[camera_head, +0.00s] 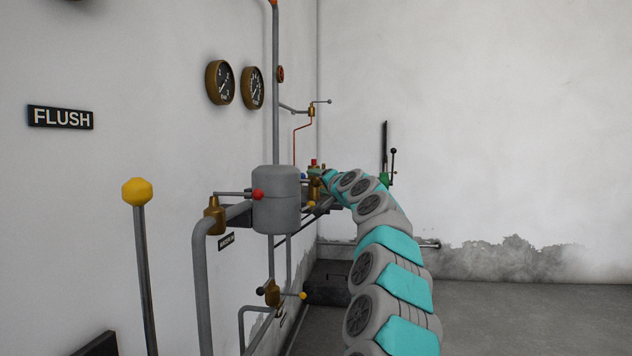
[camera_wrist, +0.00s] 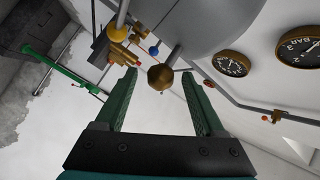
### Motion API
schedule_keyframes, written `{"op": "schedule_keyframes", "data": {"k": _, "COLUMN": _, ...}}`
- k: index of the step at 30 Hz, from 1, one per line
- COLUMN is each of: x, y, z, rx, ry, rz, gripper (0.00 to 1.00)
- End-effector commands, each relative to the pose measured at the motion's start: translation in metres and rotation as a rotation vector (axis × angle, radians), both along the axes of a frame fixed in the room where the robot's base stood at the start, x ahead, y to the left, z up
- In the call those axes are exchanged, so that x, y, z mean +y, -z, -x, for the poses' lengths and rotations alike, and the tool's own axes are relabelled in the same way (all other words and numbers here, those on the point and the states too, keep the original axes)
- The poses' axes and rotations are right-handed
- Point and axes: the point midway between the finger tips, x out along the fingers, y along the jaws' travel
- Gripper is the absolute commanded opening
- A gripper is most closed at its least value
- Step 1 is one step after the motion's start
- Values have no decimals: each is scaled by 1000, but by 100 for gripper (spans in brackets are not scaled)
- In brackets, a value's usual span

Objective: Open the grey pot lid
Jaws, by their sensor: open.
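The grey pot (camera_head: 276,205) is a round cylinder on the pipework by the left wall, with a shallow domed lid (camera_head: 276,170) on top. In the wrist view a large grey rounded surface (camera_wrist: 205,22), which looks like the pot, fills the top. A short grey rod with a round brass end (camera_wrist: 160,77) sticks out from it towards me. My gripper (camera_wrist: 159,73) is open, with the brass end seen between its green fingertips. I cannot tell whether they touch it. In the head view my gripper is at the arm's far end, beside the pot's right, too small to read.
A red-knobbed lever (camera_head: 258,194) reaches the pot's left side. A yellow-knobbed lever (camera_head: 137,192) stands nearer, at left. Gauges (camera_head: 220,82) hang on the wall above. Brass valves and pipes (camera_wrist: 122,52) crowd the fingers' left. The floor (camera_head: 530,315) at right is clear.

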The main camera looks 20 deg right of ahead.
Motion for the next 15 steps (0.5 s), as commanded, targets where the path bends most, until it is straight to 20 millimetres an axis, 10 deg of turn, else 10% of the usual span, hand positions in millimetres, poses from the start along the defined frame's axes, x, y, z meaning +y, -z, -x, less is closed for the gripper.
{"op": "schedule_keyframes", "data": {"k": 15, "x": 0, "y": 0, "z": -20, "rx": -1, "ry": -1, "rz": 2, "gripper": 71}}
